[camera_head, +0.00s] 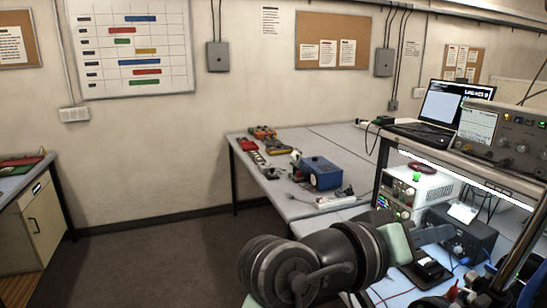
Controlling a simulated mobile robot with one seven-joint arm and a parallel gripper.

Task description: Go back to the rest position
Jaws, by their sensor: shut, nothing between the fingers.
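My dark arm crosses the lower middle of the head view, with thick round joints and a pale band towards its right end. My gripper (436,234) seems to be the small grey end beyond that band, in front of the bench equipment. It looks shut, with nothing visible held in it. The fingertips are small and hard to separate from the background. I cannot make out a sealed cylinder.
An equipment bench at right bears a laptop (440,106), an oscilloscope (480,125) and a white power supply (425,185). A grey table (262,180) behind my arm holds a blue device (322,174). A cabinet (45,225) stands left. Dark floor (150,265) between is clear.

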